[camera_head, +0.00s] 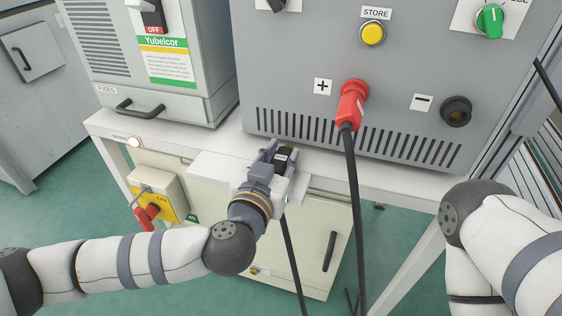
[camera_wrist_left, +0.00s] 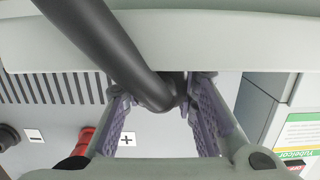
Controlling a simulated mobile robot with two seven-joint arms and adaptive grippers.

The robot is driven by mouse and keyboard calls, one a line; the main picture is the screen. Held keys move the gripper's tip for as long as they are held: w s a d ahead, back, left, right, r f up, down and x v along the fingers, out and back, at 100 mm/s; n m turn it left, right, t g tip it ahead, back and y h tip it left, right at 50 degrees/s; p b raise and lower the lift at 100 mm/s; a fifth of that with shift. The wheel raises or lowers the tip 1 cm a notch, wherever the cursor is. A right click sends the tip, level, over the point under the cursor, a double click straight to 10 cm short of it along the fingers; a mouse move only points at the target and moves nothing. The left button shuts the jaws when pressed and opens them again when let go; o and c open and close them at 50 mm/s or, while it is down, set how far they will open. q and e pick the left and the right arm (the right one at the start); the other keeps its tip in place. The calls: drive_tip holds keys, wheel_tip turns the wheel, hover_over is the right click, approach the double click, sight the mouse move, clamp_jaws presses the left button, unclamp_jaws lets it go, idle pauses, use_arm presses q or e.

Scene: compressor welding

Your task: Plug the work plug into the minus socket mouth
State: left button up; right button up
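The minus socket mouth (camera_head: 456,111) is a round black socket on the grey machine front, right of the "−" label; nothing is in it. It also shows in part at the left edge of the left wrist view (camera_wrist_left: 8,137). My left gripper (camera_head: 279,152) is shut on the black work plug (camera_head: 285,155), low before the vented panel, left of and below the socket and apart from it. In the left wrist view, the plug and its thick black cable (camera_wrist_left: 115,45) run between the purple fingers (camera_wrist_left: 163,110). The fingers partly hide the plug. My right gripper is out of view.
A red plug (camera_head: 352,103) with a black cable sits in the plus socket, between my left gripper and the minus socket. The white bench (camera_head: 400,171) runs below the panel. A grey Yubelcor box (camera_head: 150,60) stands left. My right arm fills the lower right.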

sight(281, 156)
use_arm(q)
clamp_jaws()
wheel_tip(281, 156, up, 4)
drive_tip(key=shift+r+p, duration=0.15)
drive_tip(key=shift+p, duration=0.45)
drive_tip(key=f+p+v, duration=0.1)
drive_tip(key=f+v, duration=0.1)
drive_tip(key=v, duration=1.6)
drive_tip(key=shift+f+p, duration=0.4)
drive_tip(key=shift+f, duration=0.4)
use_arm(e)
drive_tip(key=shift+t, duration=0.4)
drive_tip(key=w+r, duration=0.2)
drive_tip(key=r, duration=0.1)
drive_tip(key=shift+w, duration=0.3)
use_arm(q)
drive_tip(key=shift+s, duration=0.15)
